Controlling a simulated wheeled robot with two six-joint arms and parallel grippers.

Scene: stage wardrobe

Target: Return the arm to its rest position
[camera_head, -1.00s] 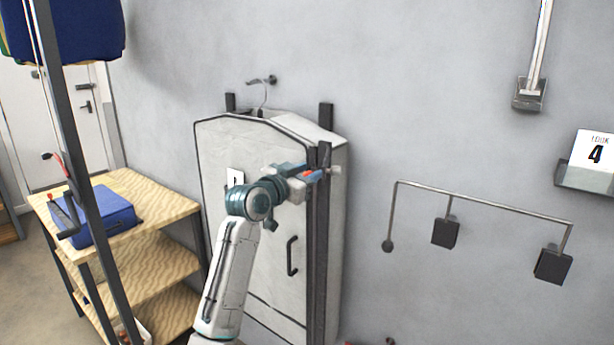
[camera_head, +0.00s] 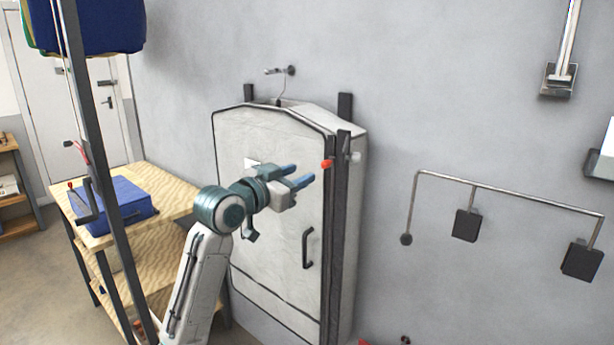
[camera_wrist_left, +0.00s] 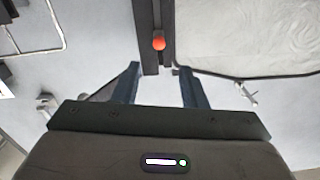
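My left gripper (camera_head: 302,176) is in front of the upper part of a white cabinet (camera_head: 270,240) on the grey wall. Its two blue fingers are apart with nothing between them, and they also show in the left wrist view (camera_wrist_left: 160,85). A small red knob (camera_head: 326,164) on the cabinet's dark edge post sits just beyond the fingertips, apart from them. The knob also shows in the left wrist view (camera_wrist_left: 158,43). The cabinet looks closed. My right gripper is in neither view.
A wooden shelf unit (camera_head: 170,190) with a blue case (camera_head: 122,205) stands at the left, behind a dark upright post (camera_head: 92,180). A wall rail (camera_head: 510,194) with dark pads is at the right. A dark blue bundle (camera_head: 100,25) hangs at the upper left.

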